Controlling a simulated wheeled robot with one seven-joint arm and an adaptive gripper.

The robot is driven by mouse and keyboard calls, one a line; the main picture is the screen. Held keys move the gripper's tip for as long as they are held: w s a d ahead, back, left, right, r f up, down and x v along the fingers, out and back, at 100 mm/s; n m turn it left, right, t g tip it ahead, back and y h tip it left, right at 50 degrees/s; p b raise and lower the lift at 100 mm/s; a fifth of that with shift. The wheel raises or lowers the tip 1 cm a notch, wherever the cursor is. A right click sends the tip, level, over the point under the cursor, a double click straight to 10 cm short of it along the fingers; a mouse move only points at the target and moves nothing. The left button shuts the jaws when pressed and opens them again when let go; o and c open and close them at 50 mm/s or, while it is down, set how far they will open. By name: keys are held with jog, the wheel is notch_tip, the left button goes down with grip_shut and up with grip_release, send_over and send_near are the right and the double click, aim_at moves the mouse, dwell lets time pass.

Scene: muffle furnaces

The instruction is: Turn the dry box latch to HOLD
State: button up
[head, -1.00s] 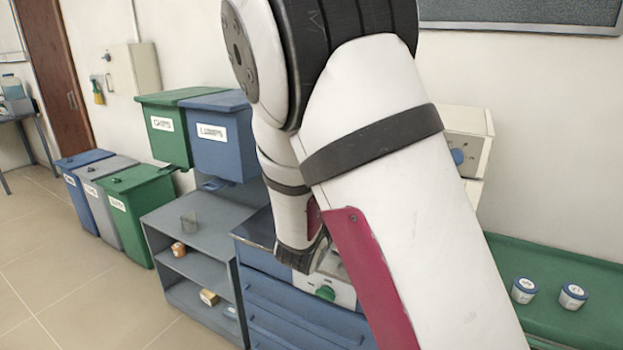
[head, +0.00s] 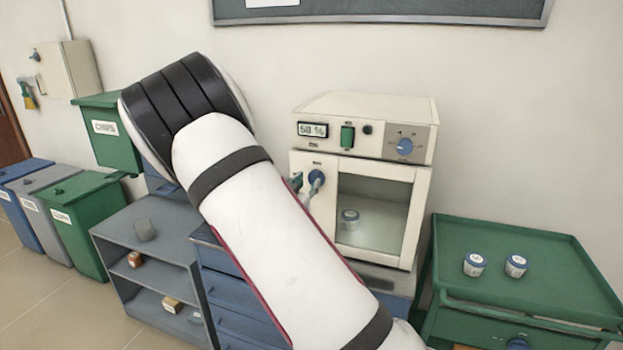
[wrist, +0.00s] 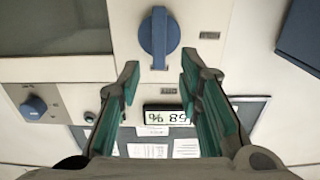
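The dry box (head: 368,172) is a cream cabinet with a glass door. Its blue latch (head: 316,178) is at the door's upper left; in the wrist view the latch (wrist: 159,38) is a round blue knob with a raised bar, which runs up and down the picture. Small dark labels sit beside and below it, too small to read. My gripper (wrist: 160,70) is open and empty in the wrist view, its teal-lined fingers apart on either side just below the latch, not visibly touching it. In the head view my arm hides most of the gripper.
The box's upper panel has a percent display (head: 312,129), a green switch (head: 347,136) and a blue dial (head: 404,146). A jar (head: 349,219) stands inside. A green cart (head: 560,275) with two jars is at right, a grey shelf (head: 120,235) and bins at left.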

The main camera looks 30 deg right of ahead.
aim_at(313, 176)
jog(key=shift+x, duration=1.95)
jog(key=shift+c, duration=0.6)
grip_shut()
